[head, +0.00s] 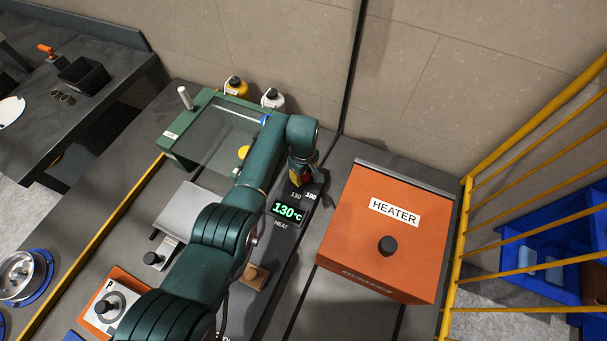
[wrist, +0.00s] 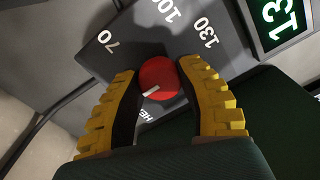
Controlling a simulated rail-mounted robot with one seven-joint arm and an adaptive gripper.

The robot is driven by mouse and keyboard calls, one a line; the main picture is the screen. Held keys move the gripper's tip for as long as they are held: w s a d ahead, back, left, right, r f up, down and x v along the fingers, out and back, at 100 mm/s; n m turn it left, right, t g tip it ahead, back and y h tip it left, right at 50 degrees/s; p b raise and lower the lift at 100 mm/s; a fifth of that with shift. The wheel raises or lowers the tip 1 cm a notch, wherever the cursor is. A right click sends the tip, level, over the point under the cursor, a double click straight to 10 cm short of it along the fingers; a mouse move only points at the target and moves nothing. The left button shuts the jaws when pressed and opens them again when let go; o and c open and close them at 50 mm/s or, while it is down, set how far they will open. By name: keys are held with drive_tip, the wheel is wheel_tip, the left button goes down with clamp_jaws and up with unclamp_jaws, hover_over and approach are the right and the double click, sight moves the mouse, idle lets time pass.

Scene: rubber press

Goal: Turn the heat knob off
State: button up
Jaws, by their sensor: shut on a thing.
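The heat knob (wrist: 160,77) is round and red with a white pointer line. In the wrist view the line points to the lower left, away from the 100 and 130 marks. My gripper (wrist: 160,70) has its yellow, black-lined fingers on both sides of the knob, shut on it. In the head view my gripper (head: 306,184) is at the panel above the heat display (head: 287,211), which reads 130 °C in green. My gripper mostly hides the knob there. Any off mark is hidden.
An orange heater box (head: 352,231) with a black knob on its lid stands to the right. A green-framed machine with a clear cover (head: 215,135) and two bottles (head: 272,98) are behind left. A yellow railing (head: 520,175) borders the right side.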

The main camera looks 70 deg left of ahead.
sight(304, 175)
drive_tip(key=shift+s+d+f, duration=0.1)
drive_tip(key=shift+f, duration=0.1)
drive_tip(key=o, duration=1.2)
drive_tip(key=shift+r, duration=0.1)
drive_tip(key=shift+o, duration=0.2)
wheel_tip(304, 175, up, 12)
